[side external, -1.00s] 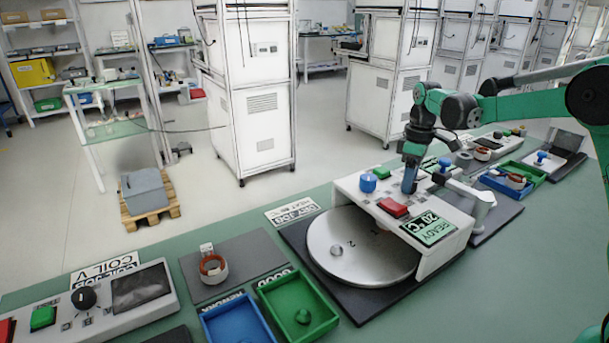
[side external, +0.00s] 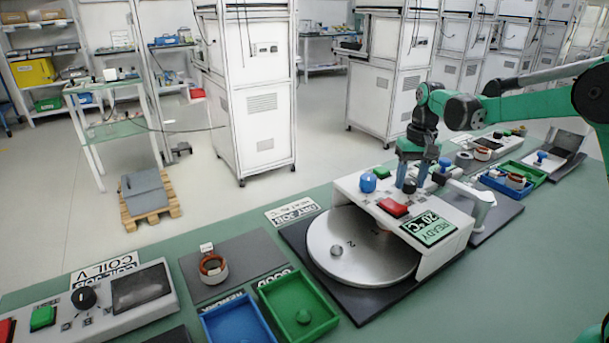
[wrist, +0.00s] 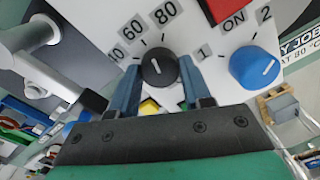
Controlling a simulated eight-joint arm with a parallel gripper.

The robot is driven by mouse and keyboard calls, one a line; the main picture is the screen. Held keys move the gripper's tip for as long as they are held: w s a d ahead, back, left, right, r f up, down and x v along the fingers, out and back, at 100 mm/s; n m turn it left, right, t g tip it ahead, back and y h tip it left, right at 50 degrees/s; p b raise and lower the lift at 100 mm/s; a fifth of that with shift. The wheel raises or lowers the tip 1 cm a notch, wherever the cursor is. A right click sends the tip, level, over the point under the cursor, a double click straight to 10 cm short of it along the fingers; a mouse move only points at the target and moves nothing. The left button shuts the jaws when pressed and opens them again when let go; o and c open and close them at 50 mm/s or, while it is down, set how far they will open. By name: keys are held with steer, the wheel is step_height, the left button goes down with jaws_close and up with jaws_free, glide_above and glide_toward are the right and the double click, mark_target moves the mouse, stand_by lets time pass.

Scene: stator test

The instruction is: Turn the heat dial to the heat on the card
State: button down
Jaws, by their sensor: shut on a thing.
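The black heat dial (wrist: 158,68) sits between my gripper's two blue fingers in the wrist view. My gripper (wrist: 157,75) is shut on it, one finger on each side. The dial's short white mark leans up and slightly left; its exact setting is hard to tell. Labels 60 and 80 show above it, with another partly cut off at left. The card (wrist: 302,48) reads "AT 80 °C" in its visible part. It also lies beyond the machine in the side view (side external: 292,212). There, my gripper (side external: 408,186) is down at the machine's top panel.
A blue knob (wrist: 254,68) marked 1 and 2 and a red button (wrist: 228,8) are beside the dial. The display (side external: 432,227) reads READY 20 °C. A round metal plate (side external: 362,248) is under the panel. A green button (side external: 381,172) is close to my gripper.

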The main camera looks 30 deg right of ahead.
mark_target(411, 181)
steer(key=m, duration=0.5)
steer(key=shift+m, duration=0.3)
stand_by(0.4)
steer(key=shift+c, duration=1.9)
jaws_free()
steer(key=shift+r, duration=0.1)
steer(key=shift+s+d+r, duration=0.1)
steer(key=shift+s+r, duration=0.05)
steer(key=shift+r, duration=2.6)
